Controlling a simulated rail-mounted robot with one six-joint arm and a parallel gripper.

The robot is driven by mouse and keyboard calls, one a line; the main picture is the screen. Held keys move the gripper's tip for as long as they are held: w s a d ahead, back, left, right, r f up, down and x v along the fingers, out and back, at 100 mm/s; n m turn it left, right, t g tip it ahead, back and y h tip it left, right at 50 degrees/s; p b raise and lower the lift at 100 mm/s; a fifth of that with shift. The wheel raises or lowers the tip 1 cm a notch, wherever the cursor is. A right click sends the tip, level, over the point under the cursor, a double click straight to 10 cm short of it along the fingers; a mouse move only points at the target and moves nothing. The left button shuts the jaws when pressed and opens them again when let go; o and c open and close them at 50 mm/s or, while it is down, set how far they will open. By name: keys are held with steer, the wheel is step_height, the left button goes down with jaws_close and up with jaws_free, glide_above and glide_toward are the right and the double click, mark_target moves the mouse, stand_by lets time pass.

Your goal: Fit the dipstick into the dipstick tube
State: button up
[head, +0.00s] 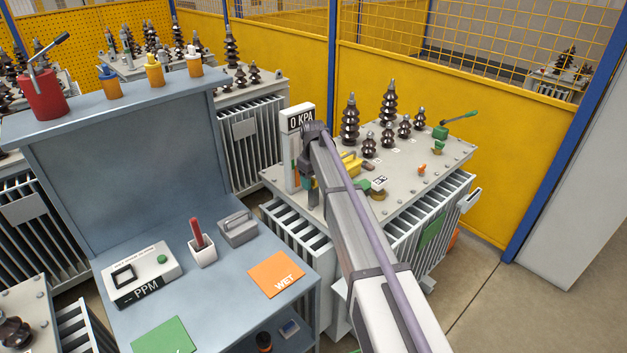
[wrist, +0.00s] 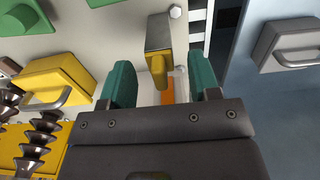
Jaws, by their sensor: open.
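My gripper (head: 311,188) is open beside the 0 KPA post at the near left corner of the transformer lid. I cannot make out the dipstick tube for certain.
The 0 KPA post (head: 301,120), tall dark bushings (head: 350,120) and a yellow handled box (wrist: 58,82) crowd the transformer lid (head: 440,165). The bench holds a grey handled box (head: 238,228), a PPM meter (head: 141,273) and an orange WET mat (head: 276,275).

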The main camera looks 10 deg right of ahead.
steer(key=shift+r, duration=0.1)
step_height(320, 180, up, 11)
steer(key=p, duration=1.1)
steer(key=shift+f, duration=0.2)
steer(key=s+f+m+b, duration=0.2)
steer(key=s+m, duration=0.4)
steer(key=s, duration=3.1)
steer(key=shift+s+d+f+b, duration=0.35)
steer(key=shift+d+b, duration=0.1)
